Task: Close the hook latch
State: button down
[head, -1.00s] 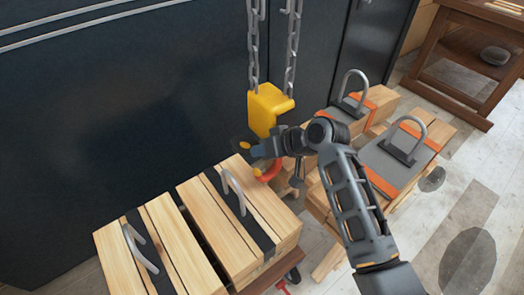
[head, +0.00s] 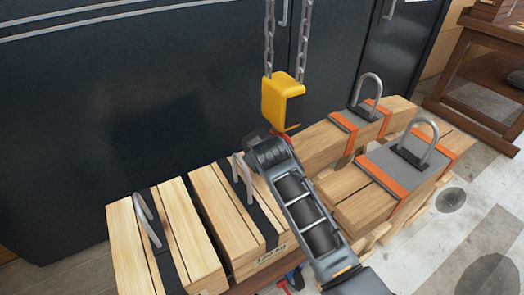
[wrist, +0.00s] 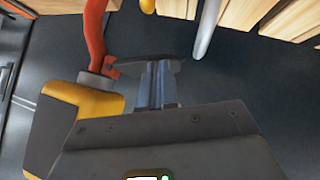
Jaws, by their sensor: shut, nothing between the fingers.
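The yellow hoist block (head: 283,101) hangs from two chains. Only a bit of the red hook (head: 281,134) shows under it in the head view; my arm hides the rest. In the wrist view, the yellow block (wrist: 70,118) is at left, with the red hook (wrist: 95,38) running up from it. In the head view my gripper's fingers are hidden behind my wrist.
Wooden crates with grey handles stand below (head: 245,215) and at left (head: 165,240). More timber loads with orange straps and shackles (head: 410,160) are at right. A wooden shelf (head: 480,75) stands at far right.

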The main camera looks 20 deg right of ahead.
notch_tip(320, 180, down, 7)
jog(key=d+n+t+h+b, duration=0.2)
jog(key=n+h+b, duration=0.2)
jog(key=b, duration=0.7)
jog(key=shift+w+d+t+h+b, duration=0.2)
jog(key=shift+t+h+b, duration=0.15)
jog(key=shift+h, duration=0.65)
jog(key=shift+f, duration=0.1)
